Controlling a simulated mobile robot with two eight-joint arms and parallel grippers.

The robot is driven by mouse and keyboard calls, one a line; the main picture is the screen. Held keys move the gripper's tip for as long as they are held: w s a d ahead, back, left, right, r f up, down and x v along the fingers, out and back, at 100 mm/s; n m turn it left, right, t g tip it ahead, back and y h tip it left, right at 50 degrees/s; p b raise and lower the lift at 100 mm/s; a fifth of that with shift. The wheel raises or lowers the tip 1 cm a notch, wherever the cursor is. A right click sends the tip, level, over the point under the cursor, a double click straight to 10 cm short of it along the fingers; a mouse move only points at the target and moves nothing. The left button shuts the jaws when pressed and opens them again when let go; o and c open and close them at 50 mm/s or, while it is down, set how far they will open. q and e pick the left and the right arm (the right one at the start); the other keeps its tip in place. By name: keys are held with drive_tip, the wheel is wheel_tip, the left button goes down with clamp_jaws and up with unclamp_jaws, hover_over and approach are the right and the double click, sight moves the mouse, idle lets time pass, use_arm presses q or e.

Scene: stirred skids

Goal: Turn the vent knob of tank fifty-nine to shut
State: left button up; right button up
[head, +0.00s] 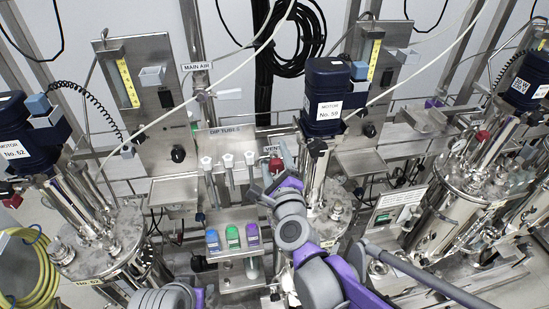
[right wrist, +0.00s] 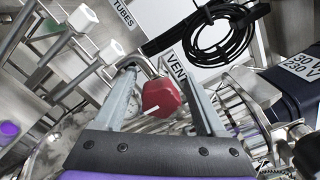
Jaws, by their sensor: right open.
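The red vent knob (right wrist: 160,98) with a white pointer line sits below the VENT label (right wrist: 177,72) in the right wrist view. It also shows as a small red patch (head: 275,164) in the head view, partly covered by my gripper. My right gripper (right wrist: 158,72) is open, with one finger on each side of the knob. Gaps show between fingers and knob; contact is not clear. Tank fifty-nine (head: 338,222) stands behind my right arm, under the dark blue motor marked No. 59 (head: 328,92). My left gripper does not show.
A rack of dip tubes with white heads (head: 228,160) stands left of the knob. Black cable coils (right wrist: 222,42) hang behind.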

drive_tip(key=shift+s, duration=0.1)
drive_tip(key=s, duration=0.3)
drive_tip(key=s+d, duration=0.1)
drive_tip(key=s, duration=0.1)
drive_tip(key=s+b, duration=0.1)
drive_tip(key=s, duration=0.2)
drive_tip(key=shift+s+d, duration=0.35)
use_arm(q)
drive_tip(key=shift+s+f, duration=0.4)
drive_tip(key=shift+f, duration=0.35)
use_arm(e)
drive_tip(key=shift+s+d, duration=0.2)
drive_tip(key=shift+s, duration=0.7)
